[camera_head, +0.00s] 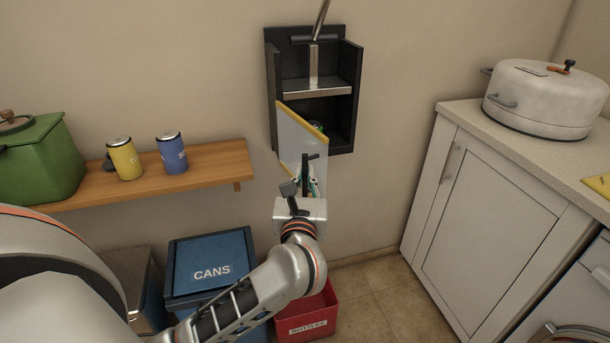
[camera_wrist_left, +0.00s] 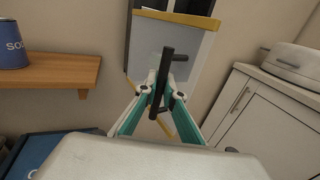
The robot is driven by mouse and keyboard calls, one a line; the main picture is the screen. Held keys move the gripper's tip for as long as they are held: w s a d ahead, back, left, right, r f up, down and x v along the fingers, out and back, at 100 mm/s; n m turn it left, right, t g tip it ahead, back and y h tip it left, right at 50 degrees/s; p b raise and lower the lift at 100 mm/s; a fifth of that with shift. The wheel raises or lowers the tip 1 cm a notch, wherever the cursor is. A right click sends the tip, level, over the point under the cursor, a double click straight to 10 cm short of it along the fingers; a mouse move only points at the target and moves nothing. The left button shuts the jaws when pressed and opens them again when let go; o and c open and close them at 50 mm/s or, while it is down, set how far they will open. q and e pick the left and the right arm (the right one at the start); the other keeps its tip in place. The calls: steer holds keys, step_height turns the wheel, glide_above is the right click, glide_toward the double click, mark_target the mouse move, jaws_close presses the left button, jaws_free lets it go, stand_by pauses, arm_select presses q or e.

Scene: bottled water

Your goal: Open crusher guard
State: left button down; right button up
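The crusher (camera_head: 355,90) is a black wall-mounted box with a metal press plate and a lever at its top. Its guard (camera_head: 300,135) is a pale translucent panel with a yellow top edge. It stands ajar, swung out at an angle from the box, and it also shows in the left wrist view (camera_wrist_left: 192,48). A black bar handle (camera_wrist_left: 164,75) sits on its front. My left gripper (camera_head: 307,183) is at this handle, its teal fingers closed in on both sides of the bar. Something small inside the crusher is mostly hidden behind the guard. My right gripper is out of view.
A wooden shelf (camera_head: 215,163) at left holds a yellow can (camera_head: 124,160), a blue can (camera_head: 172,155) and a green container (camera_head: 45,160). A blue cans bin (camera_head: 210,255) and red bottles bin (camera_head: 320,318) stand below. A white cabinet (camera_head: 490,205) stands right.

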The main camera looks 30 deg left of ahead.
arm_select(q)
steer(key=c, duration=2.4)
jaws_free()
steer(key=shift+c, duration=0.2)
steer(key=v, duration=1.2)
steer(key=shift+r, duration=0.1)
